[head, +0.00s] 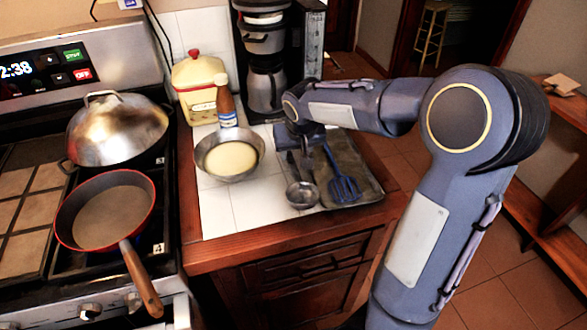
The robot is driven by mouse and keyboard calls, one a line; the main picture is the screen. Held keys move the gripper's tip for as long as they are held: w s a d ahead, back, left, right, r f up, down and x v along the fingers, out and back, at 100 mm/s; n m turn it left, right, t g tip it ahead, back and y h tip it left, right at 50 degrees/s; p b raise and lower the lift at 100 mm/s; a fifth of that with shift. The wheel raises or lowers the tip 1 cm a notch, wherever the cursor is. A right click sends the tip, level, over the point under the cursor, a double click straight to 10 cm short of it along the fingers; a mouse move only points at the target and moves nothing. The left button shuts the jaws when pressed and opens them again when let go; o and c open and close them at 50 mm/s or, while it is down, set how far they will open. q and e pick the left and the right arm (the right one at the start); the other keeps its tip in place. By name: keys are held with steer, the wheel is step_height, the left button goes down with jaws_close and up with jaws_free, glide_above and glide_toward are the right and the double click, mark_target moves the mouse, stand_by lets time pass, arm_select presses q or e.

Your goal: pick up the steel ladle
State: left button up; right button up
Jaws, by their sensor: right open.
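The steel ladle (302,196) lies on the tiled counter at the edge of a dark grey-green cloth. Its bowl is toward the front edge and its handle runs back toward my right gripper. My right gripper (303,148) is open, above the far part of the ladle and the cloth. The gripper and wrist hide the handle's far end, and I cannot tell whether the fingers touch it. My left gripper is not in view.
A blue slotted turner (343,187) lies on the cloth (362,180) close right of the ladle. A pan (230,157), a brown bottle (226,104), a cream canister (198,88) and a coffee maker (265,85) stand around it. The front-left tiles are clear. A red pan (107,212) sits on the stove.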

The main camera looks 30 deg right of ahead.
mark_target(292, 163)
steer(key=x, duration=0.5)
steer(key=shift+a+f, duration=0.2)
steer(key=shift+f, duration=0.2)
jaws_close()
